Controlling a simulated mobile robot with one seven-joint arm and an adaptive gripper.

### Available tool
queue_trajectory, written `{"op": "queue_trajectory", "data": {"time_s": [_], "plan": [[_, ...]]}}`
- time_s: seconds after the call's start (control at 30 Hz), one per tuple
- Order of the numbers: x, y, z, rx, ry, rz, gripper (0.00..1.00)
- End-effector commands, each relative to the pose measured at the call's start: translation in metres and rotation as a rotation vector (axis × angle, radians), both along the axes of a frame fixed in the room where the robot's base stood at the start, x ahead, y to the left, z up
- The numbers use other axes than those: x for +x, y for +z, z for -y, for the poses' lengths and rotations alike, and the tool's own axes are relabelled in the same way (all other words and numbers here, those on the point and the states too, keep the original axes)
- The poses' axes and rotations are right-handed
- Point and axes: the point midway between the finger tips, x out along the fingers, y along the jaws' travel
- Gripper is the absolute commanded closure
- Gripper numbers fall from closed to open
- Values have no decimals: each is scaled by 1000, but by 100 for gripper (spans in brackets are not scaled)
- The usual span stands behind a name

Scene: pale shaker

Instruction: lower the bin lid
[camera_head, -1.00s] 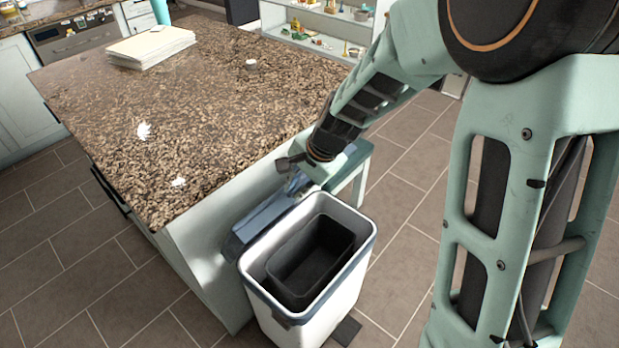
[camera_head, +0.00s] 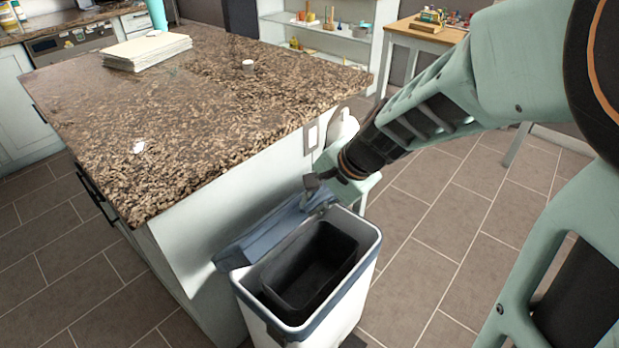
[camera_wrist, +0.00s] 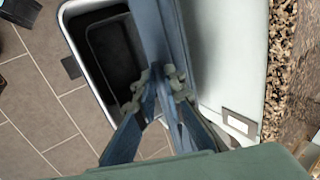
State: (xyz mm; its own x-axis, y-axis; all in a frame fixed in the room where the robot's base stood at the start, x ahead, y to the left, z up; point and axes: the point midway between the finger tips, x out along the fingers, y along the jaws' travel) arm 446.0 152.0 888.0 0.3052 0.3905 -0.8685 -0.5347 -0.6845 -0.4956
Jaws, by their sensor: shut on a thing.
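The white bin (camera_head: 349,305) stands on the floor beside the counter's end panel, with a blue-grey rim and a dark inner bucket (camera_head: 309,268). Its blue-grey lid (camera_head: 255,240) is open, tilted up along the bin's side nearest the counter. My gripper (camera_head: 312,198) is at the far end of the lid. In the wrist view, my gripper (camera_wrist: 160,78) has its two fingers on either side of the lid's edge (camera_wrist: 157,35), shut on it. The open bin (camera_wrist: 77,12) shows left of the lid. The exact contact is partly hidden by the fingers.
The granite-topped island (camera_head: 190,120) stands right behind the lid, its pale end panel (camera_head: 200,235) close by. A pale chair or stool (camera_head: 338,135) is behind my gripper. Tiled floor (camera_head: 425,255) is clear to the right of the bin.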

Motion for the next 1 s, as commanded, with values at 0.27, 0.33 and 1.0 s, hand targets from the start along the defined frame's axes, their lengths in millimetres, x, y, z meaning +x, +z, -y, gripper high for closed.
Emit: {"op": "queue_trajectory", "data": {"time_s": [0.27,0.33,1.0], "plan": [[-3,-2,4,7,1,6,100],[-3,-2,4,7,1,6,100],[-20,-32,26,49,0,41,88]]}}
